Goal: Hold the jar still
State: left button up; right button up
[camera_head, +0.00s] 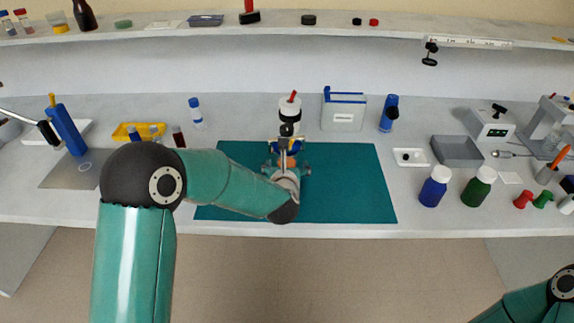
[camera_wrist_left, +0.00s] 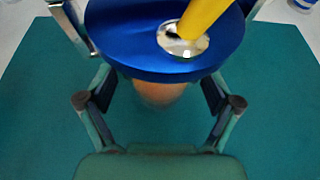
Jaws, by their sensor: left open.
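The jar's round blue lid (camera_wrist_left: 130,45) fills the top of the left wrist view. A yellow shaft (camera_wrist_left: 207,16) stands in a shiny metal ring on it. Below the lid is an orange-brown body (camera_wrist_left: 158,92), partly hidden. My left gripper (camera_wrist_left: 160,60) is open, with one finger on each side of the jar; contact cannot be made out. In the head view my left gripper (camera_head: 287,148) is over the teal mat (camera_head: 350,185), largely covering the jar. My right gripper is out of view.
A white and black container with a red stick (camera_head: 290,107) stands behind the mat. A white box with a blue top (camera_head: 343,115) is behind right. Blue (camera_head: 434,187) and green (camera_head: 479,187) bottles stand right of the mat. The mat's right part is clear.

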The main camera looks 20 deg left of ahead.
pick_arm(q)
jog(key=c, duration=1.6)
jog(key=shift+o, duration=0.2)
